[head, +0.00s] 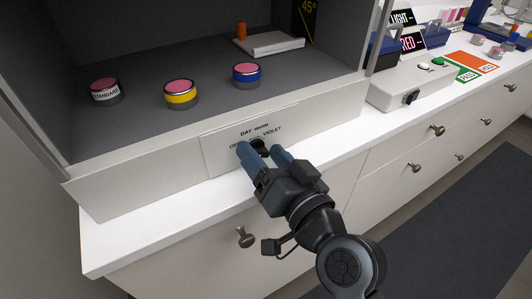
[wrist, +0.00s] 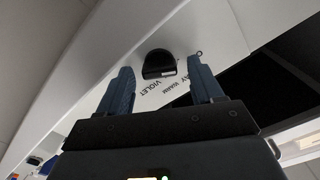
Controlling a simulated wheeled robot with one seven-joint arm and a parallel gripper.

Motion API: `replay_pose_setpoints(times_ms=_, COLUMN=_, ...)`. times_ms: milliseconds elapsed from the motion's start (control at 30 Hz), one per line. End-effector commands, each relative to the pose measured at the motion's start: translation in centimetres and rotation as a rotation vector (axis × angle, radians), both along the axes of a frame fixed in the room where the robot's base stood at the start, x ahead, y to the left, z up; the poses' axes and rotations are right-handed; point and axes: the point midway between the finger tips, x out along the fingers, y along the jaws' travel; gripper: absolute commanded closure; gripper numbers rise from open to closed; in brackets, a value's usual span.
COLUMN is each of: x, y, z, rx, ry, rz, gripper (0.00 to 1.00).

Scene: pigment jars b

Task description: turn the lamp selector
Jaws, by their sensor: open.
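The lamp selector is a black knob on a white label plate (head: 222,160) on the front of the grey booth. The plate reads DAY, WARM, VIOLET and a partly hidden word. In the head view the knob (head: 259,146) is mostly covered by my gripper (head: 262,149). In the wrist view the knob (wrist: 159,64) shows whole, ahead of my gripper (wrist: 160,86). The two blue fingers are apart, one on each side of the knob's line. In the wrist view the knob sits just beyond the fingertips; I cannot tell whether they touch it.
Inside the booth stand the STANDARD jar (head: 105,91), a yellow jar (head: 181,94) and a blue jar (head: 246,75). A white switch box (head: 411,86) stands on the counter at right. Drawer knobs (head: 245,237) stick out below the counter.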

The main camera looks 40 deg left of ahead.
Motion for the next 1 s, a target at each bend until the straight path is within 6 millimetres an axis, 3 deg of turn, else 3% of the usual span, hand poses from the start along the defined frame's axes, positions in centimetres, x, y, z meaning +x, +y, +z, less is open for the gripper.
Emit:
replay_pose_setpoints(times_ms=167, x=0.01, y=-0.02, z=-0.01, rx=0.0, ry=0.0, rz=0.0, gripper=0.34)
replay_pose_setpoints(times_ms=767, x=0.03, y=-0.07, z=-0.01, rx=0.0, ry=0.0, rz=-0.001, gripper=0.9)
replay_pose_setpoints(times_ms=1000, x=0.07, y=-0.09, z=0.01, rx=0.009, ry=0.023, rz=-0.002, gripper=0.9)
